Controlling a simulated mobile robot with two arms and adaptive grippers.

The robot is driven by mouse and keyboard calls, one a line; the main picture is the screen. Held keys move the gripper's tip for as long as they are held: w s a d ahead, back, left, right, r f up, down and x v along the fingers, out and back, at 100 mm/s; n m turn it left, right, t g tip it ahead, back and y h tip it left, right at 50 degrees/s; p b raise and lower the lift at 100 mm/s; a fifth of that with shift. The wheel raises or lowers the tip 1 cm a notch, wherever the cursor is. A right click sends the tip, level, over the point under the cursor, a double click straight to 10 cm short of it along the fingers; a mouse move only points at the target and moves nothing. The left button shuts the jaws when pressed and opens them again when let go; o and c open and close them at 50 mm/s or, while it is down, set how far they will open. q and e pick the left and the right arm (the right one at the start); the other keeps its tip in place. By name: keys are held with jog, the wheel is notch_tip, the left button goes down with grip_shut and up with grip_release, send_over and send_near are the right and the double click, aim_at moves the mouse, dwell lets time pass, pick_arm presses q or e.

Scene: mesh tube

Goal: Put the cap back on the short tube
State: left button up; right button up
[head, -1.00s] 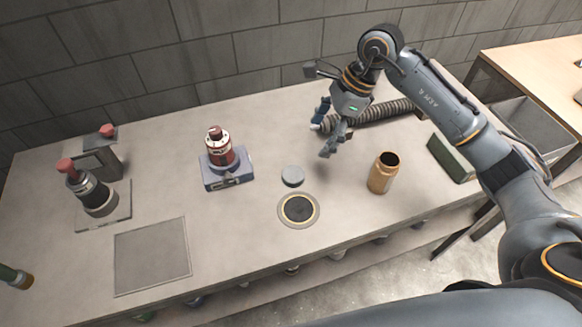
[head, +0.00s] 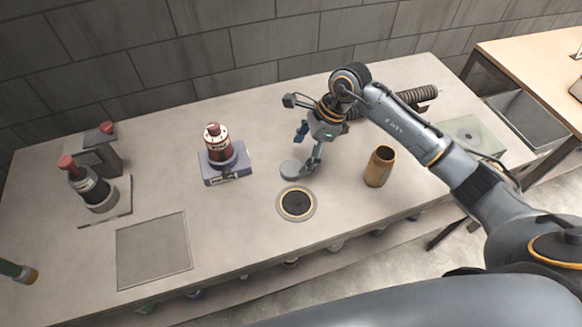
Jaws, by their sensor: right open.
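The short tube is an open-topped orange-brown cylinder (head: 378,170), upright on the table right of centre. A round grey cap (head: 290,169) lies flat on the table to its left, just behind a dark round inset. My right gripper (head: 307,170) is open, low at the right side of the cap. Its fingers point down and left, and I cannot tell whether they touch the cap.
A red-and-white device on a blue-grey base (head: 227,171) stands left of the cap. A dark ribbed hose (head: 416,95) lies behind my right arm. Black red-topped devices (head: 91,188) stand far left. The square plate (head: 153,250) at front left is bare.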

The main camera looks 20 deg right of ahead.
aim_at(292, 168)
jog(key=shift+a+f, duration=0.15)
jog(key=shift+f, duration=0.05)
jog(key=p+x, duration=0.1)
jog(key=x, duration=0.2)
jog(key=shift+w+a+f+p, duration=0.1)
jog(key=shift+a+f+p, duration=0.2)
jog(key=shift+p, duration=0.1)
jog(key=shift+a+f, duration=0.1)
jog(key=shift+f, duration=0.3)
jog(key=c, duration=0.8)
